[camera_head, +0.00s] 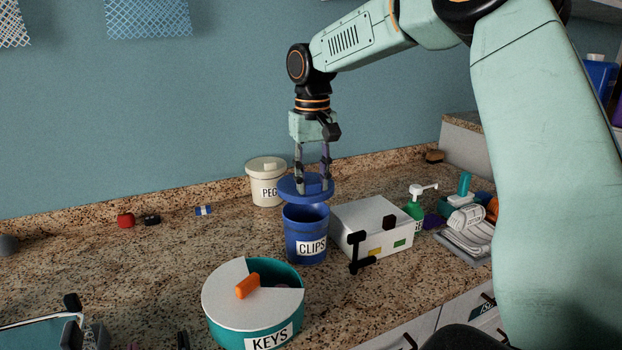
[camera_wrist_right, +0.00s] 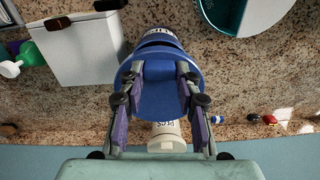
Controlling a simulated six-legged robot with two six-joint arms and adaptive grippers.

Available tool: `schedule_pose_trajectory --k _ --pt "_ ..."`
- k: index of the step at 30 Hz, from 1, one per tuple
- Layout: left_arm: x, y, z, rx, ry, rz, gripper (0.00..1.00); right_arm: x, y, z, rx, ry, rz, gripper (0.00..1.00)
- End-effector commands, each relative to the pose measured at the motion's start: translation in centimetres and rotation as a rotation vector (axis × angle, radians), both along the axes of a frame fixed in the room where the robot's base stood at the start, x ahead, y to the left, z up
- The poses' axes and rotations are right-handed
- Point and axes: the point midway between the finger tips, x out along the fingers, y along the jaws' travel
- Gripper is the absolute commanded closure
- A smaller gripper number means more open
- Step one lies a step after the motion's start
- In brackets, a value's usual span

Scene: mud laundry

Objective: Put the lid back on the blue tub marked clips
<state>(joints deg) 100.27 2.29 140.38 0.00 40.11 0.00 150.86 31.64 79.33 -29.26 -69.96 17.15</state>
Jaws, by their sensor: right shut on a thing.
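The blue tub marked CLIPS (camera_head: 306,245) stands upright on the speckled counter. My right gripper (camera_head: 312,186) points down above it, its fingers shut on the blue lid (camera_head: 290,190). The lid is held roughly level, close over the tub's rim; whether they touch I cannot tell. In the right wrist view, the lid (camera_wrist_right: 158,95) sits between the fingers of the gripper (camera_wrist_right: 158,90) and hides part of the tub (camera_wrist_right: 143,15). At the bottom left, grey and black parts may belong to my left gripper (camera_head: 75,328); its jaws are not clear.
A teal KEYS tub (camera_head: 222,325) with a partly open white lid and orange handle stands in front. A white box (camera_head: 370,225) is close on the right. A cream PEGS tub (camera_head: 265,185) stands behind. Small items lie at the back left; the left counter is mostly clear.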

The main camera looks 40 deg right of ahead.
Motion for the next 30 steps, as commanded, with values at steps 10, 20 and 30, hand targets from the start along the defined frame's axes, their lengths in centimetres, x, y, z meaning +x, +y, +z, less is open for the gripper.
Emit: schedule_pose_trajectory --k 10,20,30 --pt "0.0 0.0 -3.2 0.000 0.000 0.000 0.56 0.1 0.1 -2.8 0.000 0.001 0.003 0.96" --pt "0.0 0.0 -3.4 0.000 0.000 0.000 0.56 0.1 0.1 -4.6 0.000 0.000 0.003 0.96" --pt "0.0 0.0 -3.4 0.000 0.000 0.000 0.56 0.1 0.1 -4.6 0.000 0.000 0.003 0.96"
